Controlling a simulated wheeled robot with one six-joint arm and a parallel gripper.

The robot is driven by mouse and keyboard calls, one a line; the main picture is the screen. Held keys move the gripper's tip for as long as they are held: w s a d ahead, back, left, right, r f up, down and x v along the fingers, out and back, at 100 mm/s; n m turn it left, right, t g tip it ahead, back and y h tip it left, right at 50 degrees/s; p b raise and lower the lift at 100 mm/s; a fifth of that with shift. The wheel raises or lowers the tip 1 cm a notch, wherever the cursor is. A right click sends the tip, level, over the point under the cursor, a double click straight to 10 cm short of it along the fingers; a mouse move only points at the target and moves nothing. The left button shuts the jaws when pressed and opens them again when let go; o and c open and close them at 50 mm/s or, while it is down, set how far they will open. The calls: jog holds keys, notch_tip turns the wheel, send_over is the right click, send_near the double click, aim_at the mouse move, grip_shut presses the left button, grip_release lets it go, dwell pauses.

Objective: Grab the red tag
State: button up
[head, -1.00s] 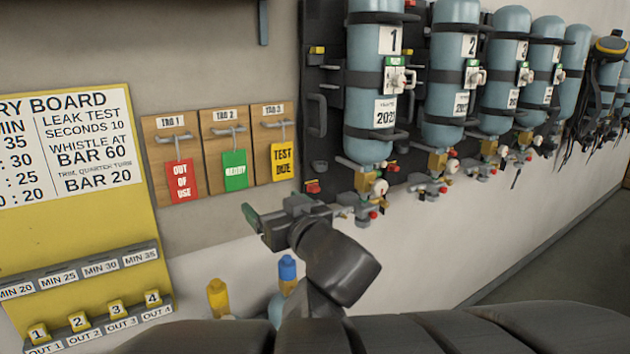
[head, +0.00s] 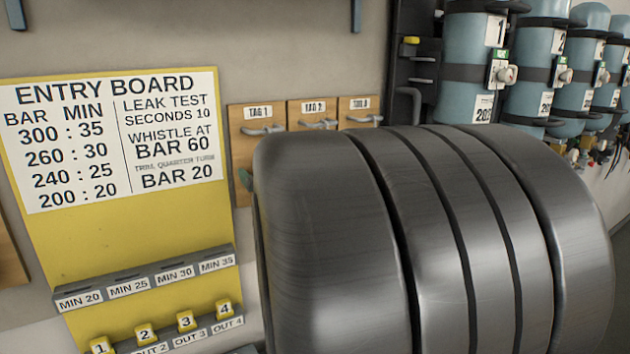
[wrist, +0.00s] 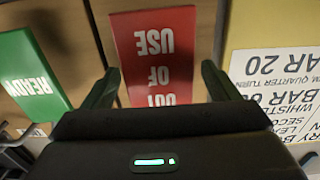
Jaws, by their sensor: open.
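The red tag (wrist: 150,58), lettered OUT OF USE, shows upside down in the wrist view, in front of a wooden board. My gripper (wrist: 159,76) is open, with one finger on either side of the tag's lower part in the picture. No grip on the tag shows, and I cannot tell how deep the fingers reach. In the head view my large dark arm link hides the red tag and nearly all of the gripper. The wooden TAG 1 board (head: 240,157) and its hook (head: 263,130) still show there.
A green READY tag (wrist: 35,75) hangs to the left in the wrist view. The yellow entry board (head: 140,240) stands left of the hooks in the head view, with numbered yellow blocks (head: 146,333) below. Blue cylinders (head: 473,45) line the wall at the right.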

jog(key=c, duration=1.1)
jog(key=shift+o, duration=0.2)
jog(key=shift+r, duration=0.15)
